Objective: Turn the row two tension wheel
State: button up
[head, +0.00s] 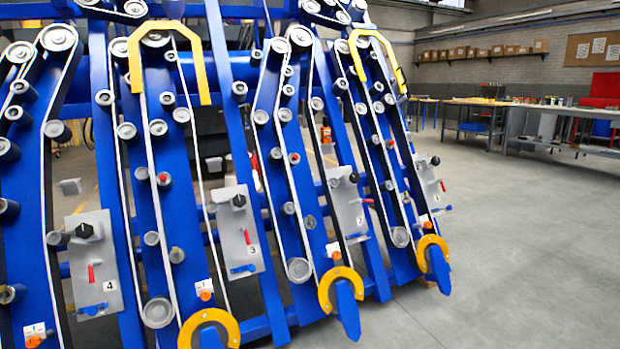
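The harvester chassis (135,225) fills the left and middle of the head view, with blue sloping rows, pale belts and several rollers. A grey plate (345,212) marked 2 sits right of centre. It carries a black knob (353,178) at its top, a small red lever (368,200) and a blue part near its lower edge. I cannot tell which of these parts, or which nearby roller, is the row two tension wheel. My gripper is not in view, and nothing shows it touching the chassis.
Similar grey plates are marked 3 (238,217), 4 (93,257) and 1 (430,182). Yellow hoops (323,289) and blue pointed tips stick out at the row ends. Grey floor (520,260) is clear at the right. Workbenches (545,105) stand behind it.

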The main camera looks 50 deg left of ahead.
aim_at(355, 177)
jog(key=u, duration=1.25)
